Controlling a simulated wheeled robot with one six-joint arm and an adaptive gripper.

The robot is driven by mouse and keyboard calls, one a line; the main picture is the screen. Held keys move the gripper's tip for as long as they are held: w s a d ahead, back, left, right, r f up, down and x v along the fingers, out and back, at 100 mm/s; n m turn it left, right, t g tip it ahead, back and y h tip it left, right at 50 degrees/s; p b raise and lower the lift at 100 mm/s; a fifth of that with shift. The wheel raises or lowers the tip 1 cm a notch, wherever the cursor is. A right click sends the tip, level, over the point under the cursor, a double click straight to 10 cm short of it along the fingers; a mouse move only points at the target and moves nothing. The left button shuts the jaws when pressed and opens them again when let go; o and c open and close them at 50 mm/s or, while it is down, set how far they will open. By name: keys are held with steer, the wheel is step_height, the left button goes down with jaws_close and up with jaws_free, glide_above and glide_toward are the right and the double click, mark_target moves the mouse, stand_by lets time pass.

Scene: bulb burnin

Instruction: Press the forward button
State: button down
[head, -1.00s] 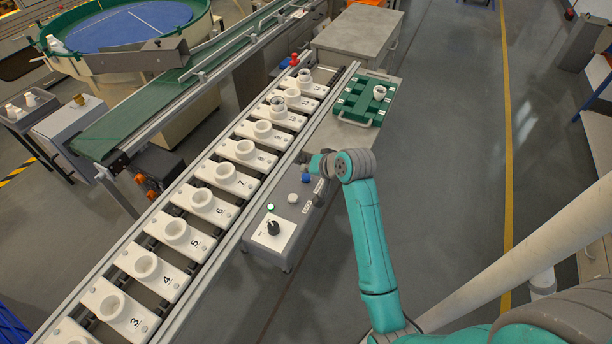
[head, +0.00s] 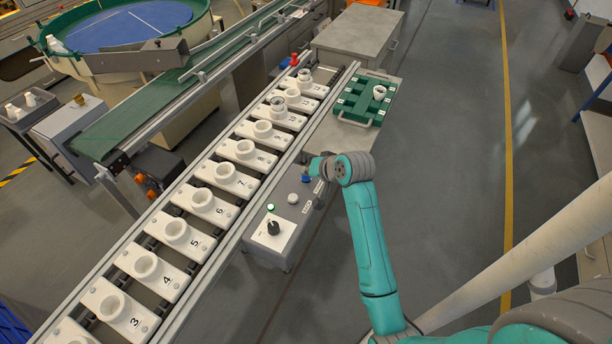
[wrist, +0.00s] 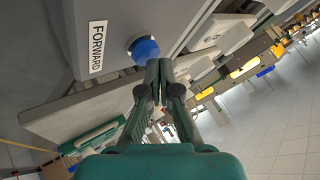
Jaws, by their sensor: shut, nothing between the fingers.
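The forward button is a blue round button (wrist: 144,48) beside a white label reading FORWARD (wrist: 97,47) in the wrist view. In the head view the blue button (head: 306,178) sits on the grey control panel (head: 287,211). My gripper (wrist: 159,64) is shut and empty, with its fingertips right at the button's edge. I cannot tell whether they touch it. In the head view my gripper is mostly hidden by my own wrist, just above the button.
The panel also has a white button (head: 293,198), a green button (head: 270,208) and a black knob (head: 273,227). A conveyor with numbered white carriers (head: 226,178) runs along its left. A green tray (head: 364,101) lies behind.

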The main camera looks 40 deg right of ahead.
steer(key=shift+f, duration=0.45)
stand_by(0.3)
steer(key=shift+r, duration=3.5)
